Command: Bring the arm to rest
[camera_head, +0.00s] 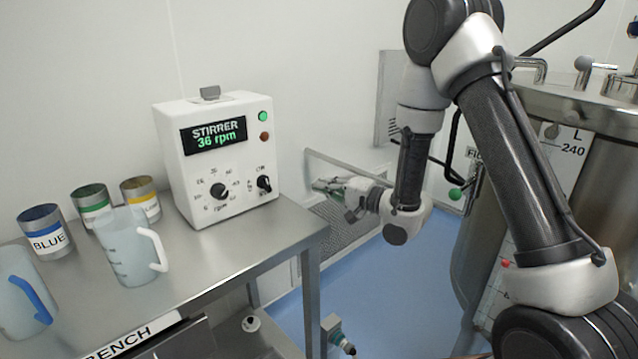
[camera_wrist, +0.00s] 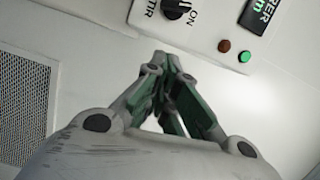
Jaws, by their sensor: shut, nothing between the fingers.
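My gripper (camera_head: 322,187) is at the end of my arm, in the air just right of the white stirrer box (camera_head: 226,162). It points left toward the box's right side and holds nothing. In the wrist view my gripper (camera_wrist: 172,62) has its green-padded fingers drawn together at the tips. The stirrer's display reads "STIRRER 36 rpm". Its green lamp is lit above a dim red one. The wrist view shows part of its front panel, with an ON knob (camera_wrist: 177,8) and the lamps, beyond the fingers. I cannot tell the exact gap between fingertips and box.
The steel bench (camera_head: 195,268) carries blue, green and yellow cans, a clear jug (camera_head: 127,250) and a blue-handled jug (camera_head: 20,300). A large steel tank (camera_head: 595,165) stands at the right. A wall grille (camera_head: 345,220) is behind my gripper. Blue floor shows between bench and tank.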

